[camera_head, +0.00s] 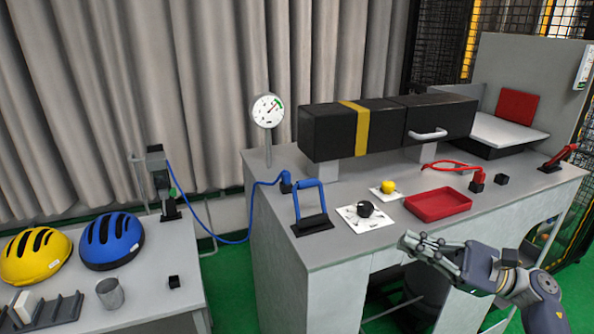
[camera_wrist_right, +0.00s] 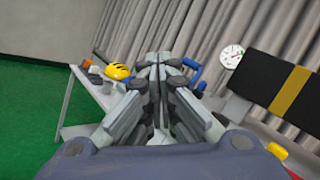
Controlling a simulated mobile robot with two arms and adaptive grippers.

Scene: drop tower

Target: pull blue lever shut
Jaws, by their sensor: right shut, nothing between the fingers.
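The blue lever (camera_head: 312,202) is a loop-shaped handle on a black base, standing upright near the front left of the grey bench (camera_head: 345,250). In the right wrist view a blue piece (camera_wrist_right: 193,72), likely the lever, shows partly hidden behind my fingers. My right gripper (camera_head: 405,243) is in front of the bench's front edge, to the right of and apart from the lever. Its fingers (camera_wrist_right: 153,62) are together, with nothing between them. My left gripper is not in view.
A black knob (camera_head: 365,209), a yellow knob (camera_head: 388,186) and a red tray (camera_head: 437,204) lie right of the lever. A blue hose (camera_head: 230,240) runs left from the bench. A gauge (camera_head: 267,110) and a long black box (camera_head: 345,135) stand behind. A side table (camera_head: 150,290) holds helmets.

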